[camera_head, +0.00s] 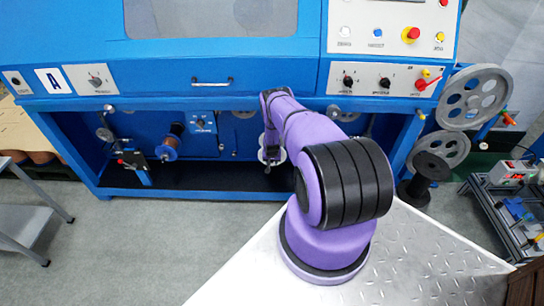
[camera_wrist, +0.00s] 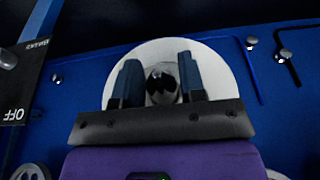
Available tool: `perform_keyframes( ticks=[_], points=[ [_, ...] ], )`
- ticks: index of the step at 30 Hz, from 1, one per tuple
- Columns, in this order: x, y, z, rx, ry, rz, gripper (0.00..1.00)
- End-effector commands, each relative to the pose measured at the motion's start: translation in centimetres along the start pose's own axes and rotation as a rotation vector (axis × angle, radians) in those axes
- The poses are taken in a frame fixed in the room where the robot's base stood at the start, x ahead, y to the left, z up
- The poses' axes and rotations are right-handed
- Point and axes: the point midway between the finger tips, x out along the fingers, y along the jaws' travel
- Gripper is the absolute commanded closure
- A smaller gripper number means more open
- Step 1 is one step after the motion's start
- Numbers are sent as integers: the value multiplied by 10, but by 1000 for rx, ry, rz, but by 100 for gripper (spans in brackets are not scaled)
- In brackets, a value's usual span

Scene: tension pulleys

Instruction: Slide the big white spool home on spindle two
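The big white spool (camera_wrist: 228,69) shows in the wrist view as a large pale disc in front of the blue panel. Its small grey hub (camera_wrist: 162,84) with a dark centre sits between the two blue fingers of my gripper (camera_wrist: 160,82). The fingers appear to touch the hub on both sides. In the head view the white spool (camera_head: 264,155) is a small pale shape under the end of my arm, in the machine's lower bay. The spindle behind the spool is hidden, so I cannot tell how far on it sits.
Large grey pulleys (camera_head: 474,97) are at the machine's right side, with a black spool (camera_head: 430,168) below. In the wrist view an OFF plate (camera_wrist: 18,114) is at left and bolts (camera_wrist: 285,53) at right.

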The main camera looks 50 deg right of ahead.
Motion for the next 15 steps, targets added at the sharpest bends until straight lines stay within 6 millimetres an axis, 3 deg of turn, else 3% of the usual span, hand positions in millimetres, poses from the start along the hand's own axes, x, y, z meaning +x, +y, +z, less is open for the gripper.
perform_keyframes(
  ticks=[15],
  points=[
    [3,0,-11,0,1,0,63]
  ],
)
